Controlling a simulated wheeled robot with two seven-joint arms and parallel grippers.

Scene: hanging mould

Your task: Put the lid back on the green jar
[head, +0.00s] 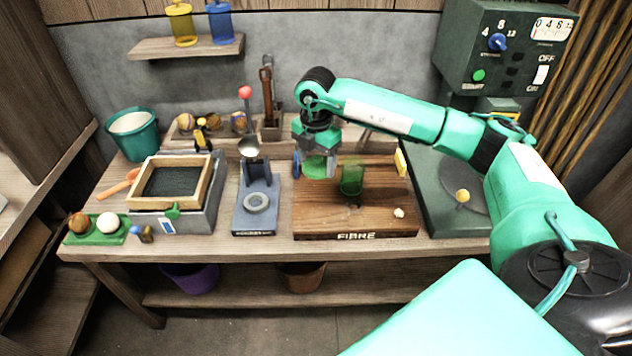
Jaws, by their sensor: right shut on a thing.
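The green jar (352,181), see-through, stands upright on the brown wooden board marked FIBRE (312,222). My right gripper (316,168) points down just left of the jar, over the back left of the board. It is shut on a green disc, which looks like the lid (319,170). The lid is beside the jar and apart from its rim, as far as I can tell. My left gripper is out of the picture.
A blue-grey stand (256,220) is left of the board, with a wooden-framed tray (151,205) beyond it. A dark green plate machine (432,222) is on the right. Yellow (182,26) and blue (220,24) jars stand on the shelf. A small pale lump (399,213) lies on the board.

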